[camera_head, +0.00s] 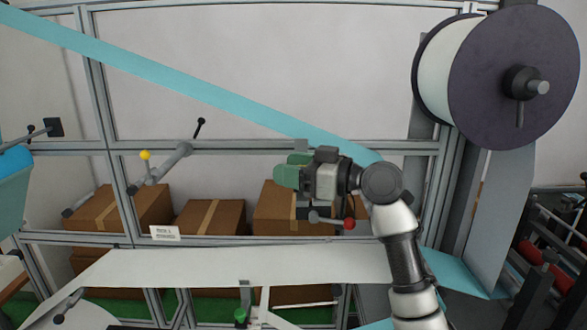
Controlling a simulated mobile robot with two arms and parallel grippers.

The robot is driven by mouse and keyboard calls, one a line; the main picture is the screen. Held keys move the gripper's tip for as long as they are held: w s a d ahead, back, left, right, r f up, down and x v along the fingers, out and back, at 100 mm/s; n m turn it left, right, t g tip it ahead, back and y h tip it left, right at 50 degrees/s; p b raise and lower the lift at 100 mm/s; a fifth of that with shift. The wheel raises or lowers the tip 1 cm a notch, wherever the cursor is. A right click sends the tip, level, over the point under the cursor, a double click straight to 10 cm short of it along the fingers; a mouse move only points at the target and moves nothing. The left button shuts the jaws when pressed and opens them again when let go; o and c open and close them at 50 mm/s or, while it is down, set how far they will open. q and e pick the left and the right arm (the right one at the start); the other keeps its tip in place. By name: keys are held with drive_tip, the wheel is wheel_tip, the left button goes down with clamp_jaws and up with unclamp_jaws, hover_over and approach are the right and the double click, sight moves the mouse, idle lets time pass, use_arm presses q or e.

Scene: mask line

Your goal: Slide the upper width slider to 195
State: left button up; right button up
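My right gripper (291,172) is in front of the upper grey rail (410,148), with its green fingertips pointing left. I cannot tell whether its fingers are apart or hold anything. Just below it, a red knob (349,224) and a small grey fitting (314,216) show, partly hidden by the gripper. A yellow knob (145,155) stands on a grey rod assembly (163,167) further left. I cannot tell which fitting is the upper width slider, and no scale or 195 mark is readable. My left gripper is not in view.
A cyan band (200,90) slopes across the frame behind my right arm. A big spool (500,75) is at upper right. Cardboard boxes (210,217) sit behind the frame. A white sheet (230,267) runs below. A small sign (164,233) hangs on the lower rail.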

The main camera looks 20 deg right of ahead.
drive_tip(key=shift+w+d+f+b, duration=0.15)
drive_tip(key=shift+d+b, duration=0.15)
drive_tip(key=shift+d, duration=0.15)
use_arm(q)
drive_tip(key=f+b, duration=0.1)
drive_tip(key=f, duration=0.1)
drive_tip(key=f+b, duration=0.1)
drive_tip(key=b, duration=0.1)
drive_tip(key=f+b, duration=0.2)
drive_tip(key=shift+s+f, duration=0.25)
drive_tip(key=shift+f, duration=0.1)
use_arm(e)
drive_tip(key=v, duration=1)
drive_tip(key=shift+s+a, duration=0.2)
drive_tip(key=shift+s, duration=0.15)
